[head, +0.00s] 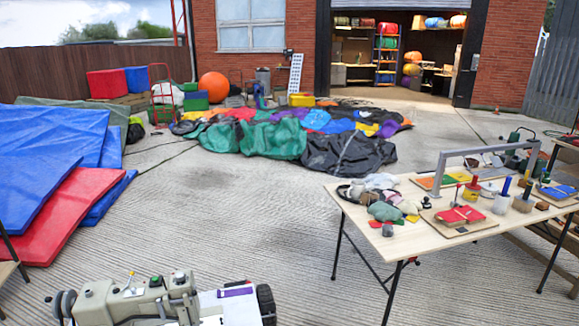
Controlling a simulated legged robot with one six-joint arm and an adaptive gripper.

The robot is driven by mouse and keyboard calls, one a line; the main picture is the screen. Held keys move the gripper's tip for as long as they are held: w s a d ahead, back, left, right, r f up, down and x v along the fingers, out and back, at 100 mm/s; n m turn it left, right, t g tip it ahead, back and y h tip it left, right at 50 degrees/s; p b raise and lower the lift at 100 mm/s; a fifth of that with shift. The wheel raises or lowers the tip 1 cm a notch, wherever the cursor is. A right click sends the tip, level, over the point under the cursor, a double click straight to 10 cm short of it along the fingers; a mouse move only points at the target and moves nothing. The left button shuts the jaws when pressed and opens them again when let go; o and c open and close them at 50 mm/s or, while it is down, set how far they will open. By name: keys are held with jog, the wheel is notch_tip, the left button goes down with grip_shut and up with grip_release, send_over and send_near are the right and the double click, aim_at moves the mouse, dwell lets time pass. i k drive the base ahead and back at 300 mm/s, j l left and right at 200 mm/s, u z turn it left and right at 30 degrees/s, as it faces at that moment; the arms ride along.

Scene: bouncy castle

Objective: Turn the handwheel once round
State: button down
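A cream and grey machine (140,302), looking like a sewing machine, stands at the bottom edge of the head view, cut off below. Dark grey round discs (64,304) sit at its left end and may be the handwheel; I cannot tell for sure. A black ribbed wheel-like part (266,304) shows at its right, beyond a pale plate (228,308) with a purple item on it. I cannot tell whether that black part belongs to the machine. Small knobs and levers show on the machine's top. My gripper is not in view.
A wooden table (347,206) at right holds patches, tools, pots and a grey metal arch (487,150). Blue and red mats (72,215) lie at left. Crumpled coloured fabric (270,136) covers the ground ahead. Bare concrete (220,215) lies between them.

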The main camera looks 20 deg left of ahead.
aim_at(70, 297)
jog(key=k+j, duration=0.2)
jog(key=j, duration=0.15)
jog(key=k+j+u, duration=0.1)
jog(key=k+j, duration=0.3)
jog(key=j, duration=0.25)
jog(key=k+j+u, duration=0.1)
jog(key=j, duration=0.25)
jog(key=k+j, duration=0.3)
jog(key=k+j+u, duration=0.1)
jog(key=j, duration=0.4)
jog(key=k+j, duration=0.15)
jog(key=j, duration=0.4)
jog(key=k+j+u, duration=0.15)
jog(key=j, duration=0.9)
jog(key=j+u, duration=0.2)
jog(key=j, duration=0.65)
